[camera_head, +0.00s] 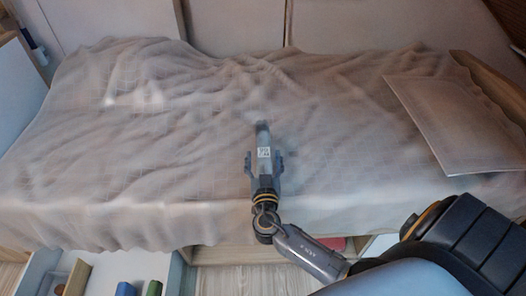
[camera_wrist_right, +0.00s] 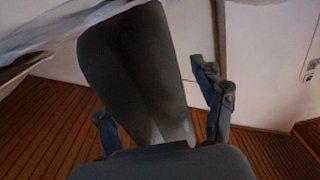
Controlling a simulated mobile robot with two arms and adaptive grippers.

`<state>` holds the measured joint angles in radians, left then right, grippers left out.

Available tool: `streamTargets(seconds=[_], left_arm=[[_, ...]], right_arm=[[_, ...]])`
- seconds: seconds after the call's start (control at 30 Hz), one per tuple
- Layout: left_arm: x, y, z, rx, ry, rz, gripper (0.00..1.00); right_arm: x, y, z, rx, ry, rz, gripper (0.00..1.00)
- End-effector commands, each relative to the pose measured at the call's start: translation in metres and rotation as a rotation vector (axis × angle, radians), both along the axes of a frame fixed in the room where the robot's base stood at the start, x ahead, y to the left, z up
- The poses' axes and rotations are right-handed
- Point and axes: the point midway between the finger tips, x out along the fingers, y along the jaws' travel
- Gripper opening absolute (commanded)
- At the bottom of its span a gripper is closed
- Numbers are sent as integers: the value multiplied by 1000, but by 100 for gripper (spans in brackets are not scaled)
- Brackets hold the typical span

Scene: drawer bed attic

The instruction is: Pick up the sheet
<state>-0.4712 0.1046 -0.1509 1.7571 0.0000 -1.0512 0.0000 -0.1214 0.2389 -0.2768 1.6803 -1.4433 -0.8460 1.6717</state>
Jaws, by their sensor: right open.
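A pale beige sheet (camera_head: 200,110) with faint grid lines lies rumpled over the bed and hangs down its front side. My right gripper (camera_head: 264,157) appears over the front middle part of the sheet, open, with no cloth visibly gripped. I cannot tell whether it touches the sheet. In the right wrist view, the fingers of my right gripper (camera_wrist_right: 160,100) stand apart, and pale cloth, likely the sheet (camera_wrist_right: 45,35), shows at the upper left. My left gripper is not in view.
A flat pale rectangular panel (camera_head: 450,120) lies on the sheet at the right. Wooden bed edging (camera_head: 495,85) stands at the far right. Below the front are an open drawer (camera_head: 115,270) with small items and wooden floor (camera_head: 230,280). Wall panels (camera_head: 370,25) close off the back.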

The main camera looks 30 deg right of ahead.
Motion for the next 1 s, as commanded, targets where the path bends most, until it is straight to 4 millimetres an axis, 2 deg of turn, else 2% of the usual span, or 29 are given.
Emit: streamTargets(seconds=[0.27, 0.6, 1.0], left_arm=[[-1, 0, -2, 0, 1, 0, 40], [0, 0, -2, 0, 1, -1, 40], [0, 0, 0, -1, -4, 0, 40]], right_arm=[[3, -2, -1, 0, 1, 0, 69], [3, -2, -1, 0, 1, 0, 2], [4, -2, 7, 0, -2, -1, 0]])
